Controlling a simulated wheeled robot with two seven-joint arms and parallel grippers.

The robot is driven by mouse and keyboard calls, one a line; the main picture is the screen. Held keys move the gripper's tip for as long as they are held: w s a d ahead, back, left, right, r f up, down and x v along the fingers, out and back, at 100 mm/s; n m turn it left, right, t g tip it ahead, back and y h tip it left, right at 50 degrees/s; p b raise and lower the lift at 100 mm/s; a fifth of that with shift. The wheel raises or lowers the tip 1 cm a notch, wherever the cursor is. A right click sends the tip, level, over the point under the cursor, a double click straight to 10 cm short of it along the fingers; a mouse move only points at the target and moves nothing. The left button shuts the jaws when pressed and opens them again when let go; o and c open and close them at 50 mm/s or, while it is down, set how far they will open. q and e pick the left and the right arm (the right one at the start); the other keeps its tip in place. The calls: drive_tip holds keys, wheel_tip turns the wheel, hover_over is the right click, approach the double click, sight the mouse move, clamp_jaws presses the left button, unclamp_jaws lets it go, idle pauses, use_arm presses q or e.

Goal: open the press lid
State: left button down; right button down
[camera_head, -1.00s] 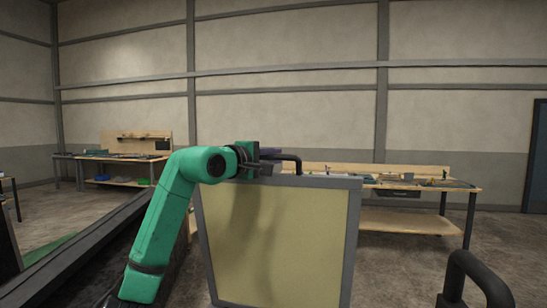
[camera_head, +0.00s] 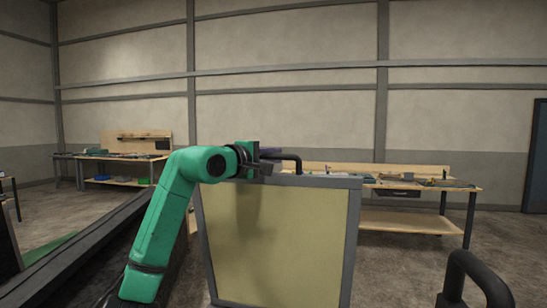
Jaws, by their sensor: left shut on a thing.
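The press lid (camera_head: 280,245) stands raised in the middle of the view, a yellowish panel in a grey frame, close to upright. A black handle (camera_head: 296,160) sticks out at its top edge. My green left arm reaches in from the left, and my left gripper (camera_head: 268,166) is at the lid's top edge, shut on the handle. The fingertips are small and partly hidden by the gripper body. My right gripper does not show.
A dark rail-like edge (camera_head: 75,255) runs along the left. A black curved handle (camera_head: 476,277) stands at the lower right. Workbenches (camera_head: 420,224) stand behind the lid and at the back left (camera_head: 125,157), with open floor between.

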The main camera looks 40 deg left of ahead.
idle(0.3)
use_arm(q)
drive_tip(key=shift+s+d+f+b, duration=0.1)
drive_tip(key=shift+s+f+b, duration=0.1)
drive_tip(key=shift+b, duration=0.15)
drive_tip(key=s+d+f+t+b, duration=0.1)
drive_tip(key=s+d+b, duration=0.3)
drive_tip(key=s+b, duration=0.2)
drive_tip(key=shift+s+f+m+t+b, duration=0.15)
drive_tip(key=shift+s+m+t+b, duration=0.2)
drive_tip(key=shift+b, duration=0.4)
drive_tip(key=shift+a, duration=0.1)
